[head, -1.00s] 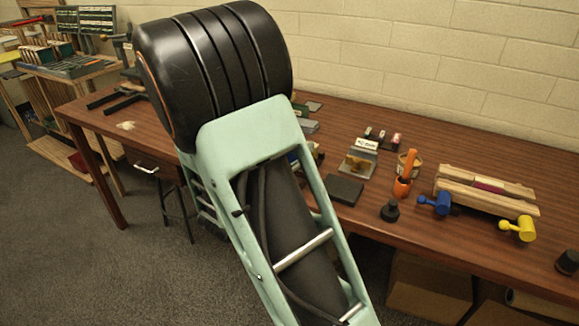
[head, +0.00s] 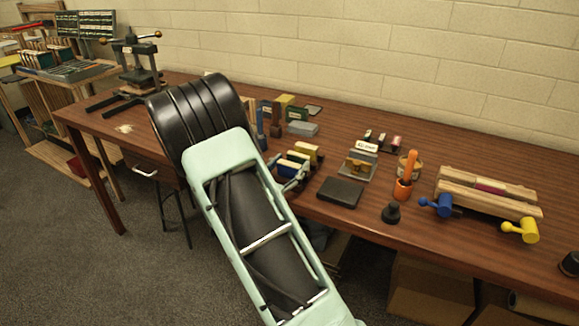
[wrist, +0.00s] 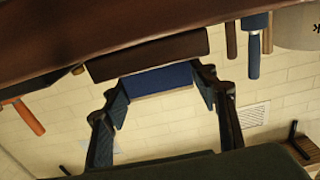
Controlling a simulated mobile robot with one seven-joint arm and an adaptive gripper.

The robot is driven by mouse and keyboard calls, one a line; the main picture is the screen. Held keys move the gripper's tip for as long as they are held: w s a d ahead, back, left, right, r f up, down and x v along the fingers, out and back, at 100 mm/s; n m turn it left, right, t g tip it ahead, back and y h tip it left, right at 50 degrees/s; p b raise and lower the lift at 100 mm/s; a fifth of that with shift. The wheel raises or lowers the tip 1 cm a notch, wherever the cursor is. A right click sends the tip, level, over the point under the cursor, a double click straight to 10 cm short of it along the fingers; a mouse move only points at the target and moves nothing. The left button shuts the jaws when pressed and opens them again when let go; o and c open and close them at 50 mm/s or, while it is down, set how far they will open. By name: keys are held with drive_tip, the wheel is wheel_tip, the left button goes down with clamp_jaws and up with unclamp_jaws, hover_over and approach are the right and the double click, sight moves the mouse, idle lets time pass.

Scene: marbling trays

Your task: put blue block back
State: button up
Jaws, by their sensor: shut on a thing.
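The blue block (head: 289,168) is near the table's front edge, partly hidden by my gripper (head: 291,180) and arm. My gripper shows more fully in the wrist view (wrist: 163,88), with its fingers closed on both ends of the blue block (wrist: 158,79). A dark brown block (wrist: 148,54) lies right along the blue one in the wrist view. In the head view, a yellow-topped block (head: 307,150) stands just behind the blue block. I cannot tell whether the blue block touches the table.
A black pad (head: 340,191) lies right of my gripper. A press (head: 137,64) stands at the back left. Bare tabletop (head: 455,155) shows at the back right.

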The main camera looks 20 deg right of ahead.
drive_tip(key=shift+f+b, duration=0.2)
drive_tip(key=shift+b, duration=0.1)
drive_tip(key=o, duration=1.3)
drive_tip(key=shift+r, duration=0.1)
drive_tip(key=shift+r, duration=0.1)
drive_tip(key=shift+s+a+r+p, duration=0.1)
drive_tip(key=shift+r+p, duration=0.05)
drive_tip(key=shift+p, duration=0.2)
drive_tip(key=v, duration=1.1)
drive_tip(key=shift+s+a, duration=0.3)
